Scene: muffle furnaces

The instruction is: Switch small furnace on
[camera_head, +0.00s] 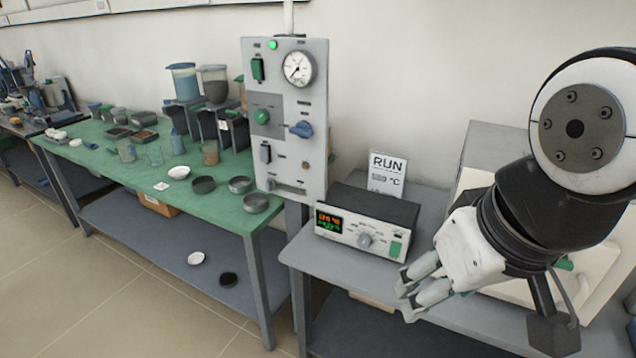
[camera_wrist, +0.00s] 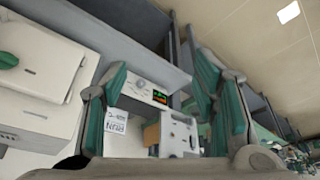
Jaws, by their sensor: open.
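A control box (camera_head: 365,225) with a lit red and green display, a round knob (camera_head: 366,241) and a green rocker switch (camera_head: 396,249) sits on the grey bench. The box also shows between my fingers in the wrist view (camera_wrist: 150,93). A pale furnace (camera_head: 598,265) stands to its right, partly hidden behind my arm; its white body fills the left of the wrist view (camera_wrist: 38,60). My gripper (camera_head: 409,293) is open and empty, in front and to the right of the box and apart from it. I cannot tell the switch's position.
A card reading RUN (camera_head: 387,172) stands behind the box. A tall grey panel (camera_head: 289,125) with a gauge and a lit green lamp stands to the left. A green table (camera_head: 110,165) with dishes and jars is further left. Bare bench (camera_head: 310,254) lies before the box.

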